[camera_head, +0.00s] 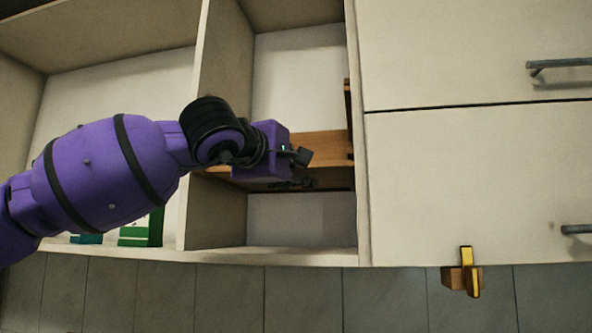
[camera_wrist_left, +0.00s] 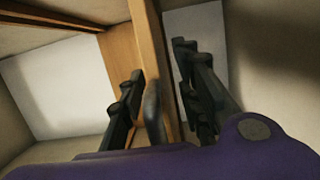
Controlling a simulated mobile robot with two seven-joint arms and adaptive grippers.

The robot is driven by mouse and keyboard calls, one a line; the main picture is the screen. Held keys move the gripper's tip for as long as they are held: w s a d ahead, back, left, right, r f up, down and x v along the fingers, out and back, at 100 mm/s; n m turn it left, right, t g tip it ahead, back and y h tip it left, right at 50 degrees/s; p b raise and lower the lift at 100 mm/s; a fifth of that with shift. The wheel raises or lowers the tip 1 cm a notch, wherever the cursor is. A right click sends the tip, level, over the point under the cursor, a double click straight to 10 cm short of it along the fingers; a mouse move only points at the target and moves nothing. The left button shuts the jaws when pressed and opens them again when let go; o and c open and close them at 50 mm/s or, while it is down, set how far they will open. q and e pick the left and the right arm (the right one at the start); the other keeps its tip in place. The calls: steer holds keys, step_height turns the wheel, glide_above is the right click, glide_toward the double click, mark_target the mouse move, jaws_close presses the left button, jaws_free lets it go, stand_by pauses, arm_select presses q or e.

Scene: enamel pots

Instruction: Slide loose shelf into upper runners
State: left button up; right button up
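The loose shelf (camera_head: 325,147), a brown wooden board, lies across the middle of the narrow open compartment. It also shows in the left wrist view as an upright-looking board (camera_wrist_left: 152,65). An upper runner (camera_head: 348,103), a short wooden strip, shows on the compartment's right wall above the shelf; the left one is hidden. My left gripper (camera_head: 299,170) is at the shelf's front edge, one finger above and one below. In the wrist view the gripper (camera_wrist_left: 165,85) straddles the board, its fingers apart with a visible gap beside the edge. My right gripper is not in view.
A divider (camera_head: 215,85) bounds the compartment on the left, close to my forearm. Closed cabinet doors (camera_head: 475,185) with bar handles stand to the right. Green items (camera_head: 147,229) stand in the left compartment. A yellow-and-brown piece (camera_head: 463,273) shows below the doors.

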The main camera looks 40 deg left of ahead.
arm_select(q)
steer(key=c, duration=0.8)
